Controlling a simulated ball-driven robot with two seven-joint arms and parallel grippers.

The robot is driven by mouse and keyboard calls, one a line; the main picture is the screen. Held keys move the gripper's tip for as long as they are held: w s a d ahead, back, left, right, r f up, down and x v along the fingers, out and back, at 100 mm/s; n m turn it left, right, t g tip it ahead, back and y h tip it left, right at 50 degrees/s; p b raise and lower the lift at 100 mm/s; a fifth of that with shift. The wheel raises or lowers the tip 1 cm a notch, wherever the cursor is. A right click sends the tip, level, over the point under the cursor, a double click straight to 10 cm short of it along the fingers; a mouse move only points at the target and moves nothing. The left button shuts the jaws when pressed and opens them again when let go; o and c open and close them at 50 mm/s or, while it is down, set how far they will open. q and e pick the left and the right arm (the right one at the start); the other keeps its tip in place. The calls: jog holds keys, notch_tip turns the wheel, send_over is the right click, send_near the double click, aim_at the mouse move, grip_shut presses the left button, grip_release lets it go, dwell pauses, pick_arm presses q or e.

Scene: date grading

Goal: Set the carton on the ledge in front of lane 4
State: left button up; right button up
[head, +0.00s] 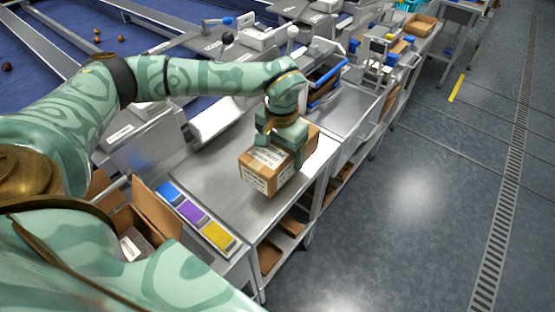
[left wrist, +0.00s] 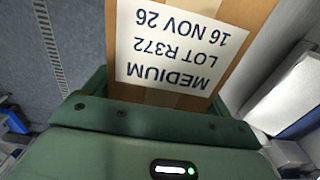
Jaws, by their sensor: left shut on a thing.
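A brown carton (head: 258,180) with white labels is held in my left gripper (head: 283,145) at the right part of a steel ledge (head: 205,165). The fingers are shut on its sides from above. The carton looks upright; I cannot tell whether its base touches the steel. In the left wrist view the carton (left wrist: 255,10) fills the top middle, with a label reading MEDIUM, LOT R372, 16 NOV 26, upside down. The green gripper body (left wrist: 150,120) covers its lower part. No lane number is legible. My right gripper is not in view.
Blue, purple and yellow pads (head: 192,212) lie on the ledge's near left, beside an open cardboard box (head: 155,215). A blue-handled dark crate (head: 325,75) stands beyond the carton. Boxes sit on shelves below. The grey floor (head: 400,200) at right is clear.

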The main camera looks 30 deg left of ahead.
pick_arm(q)
jog(key=shift+w+a+f, duration=0.4)
jog(key=shift+f, duration=0.25)
jog(key=shift+w+a+f, duration=0.25)
jog(key=shift+f, duration=0.15)
jog(key=shift+w+a+f+b, duration=0.1)
jog(key=shift+a+f+b, duration=0.1)
jog(key=shift+f+b, duration=0.1)
notch_tip(320, 180, down, 3)
jog(key=shift+w+a+f+b, duration=0.1)
jog(key=shift+f+b, duration=0.1)
jog(key=shift+b, duration=0.3)
jog(key=shift+r, duration=0.1)
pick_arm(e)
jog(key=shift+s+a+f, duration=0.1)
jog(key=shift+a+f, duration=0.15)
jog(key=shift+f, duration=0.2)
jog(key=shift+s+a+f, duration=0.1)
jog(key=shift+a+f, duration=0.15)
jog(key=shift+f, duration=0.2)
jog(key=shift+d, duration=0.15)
pick_arm(q)
jog(key=o, duration=1.5)
jog(key=shift+c, duration=0.2)
notch_tip(320, 180, up, 11)
jog(key=p, duration=0.3)
jog(key=shift+r, duration=0.5)
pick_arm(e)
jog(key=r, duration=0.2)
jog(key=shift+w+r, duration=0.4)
